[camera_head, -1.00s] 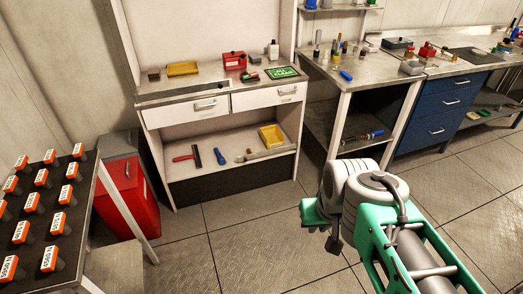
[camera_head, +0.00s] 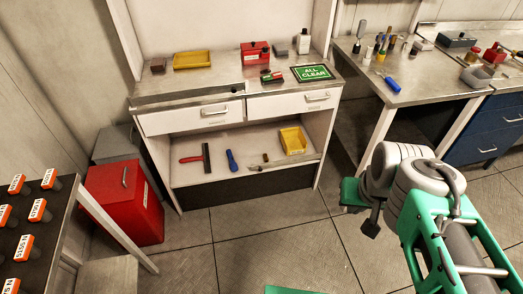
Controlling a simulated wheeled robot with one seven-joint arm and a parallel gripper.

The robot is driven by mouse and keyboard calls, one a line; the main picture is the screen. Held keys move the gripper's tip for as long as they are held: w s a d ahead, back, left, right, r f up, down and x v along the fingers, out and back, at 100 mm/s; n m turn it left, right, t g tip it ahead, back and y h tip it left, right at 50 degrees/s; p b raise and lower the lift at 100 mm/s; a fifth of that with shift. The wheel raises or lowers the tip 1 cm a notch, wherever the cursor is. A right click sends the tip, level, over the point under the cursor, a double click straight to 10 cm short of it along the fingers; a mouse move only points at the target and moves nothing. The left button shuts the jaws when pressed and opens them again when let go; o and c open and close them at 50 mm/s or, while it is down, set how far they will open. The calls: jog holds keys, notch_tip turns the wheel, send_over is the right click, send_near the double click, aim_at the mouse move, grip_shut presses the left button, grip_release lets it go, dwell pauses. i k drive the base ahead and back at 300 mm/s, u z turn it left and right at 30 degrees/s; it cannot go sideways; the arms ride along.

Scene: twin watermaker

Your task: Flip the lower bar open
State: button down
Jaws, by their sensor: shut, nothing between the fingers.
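My gripper (camera_head: 371,228) shows as a small dark tip below the grey wrist joint of my green arm, at the right of the head view. It is shut and empty, above the bare floor and apart from the bench. I cannot pick out the lower bar with certainty. A long flat metal strip (camera_head: 188,97) lies along the front edge of the bench top, with a small black knob near its right end. A thin pale bar-like piece (camera_head: 288,163) lies on the lower shelf.
The white bench (camera_head: 180,123) has two drawers. A red bin (camera_head: 125,205) stands to its left, near a rack (camera_head: 22,252) of orange-labelled items. A second bench (camera_head: 405,92) and blue drawers (camera_head: 490,130) are on the right. The floor (camera_head: 270,225) before the bench is clear.

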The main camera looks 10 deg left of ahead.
aim_at(273, 165)
jog(key=u, duration=0.5)
jog(key=i, duration=0.8)
jog(key=u, duration=1.15)
jog(key=i, duration=0.8)
jog(key=u, duration=0.1)
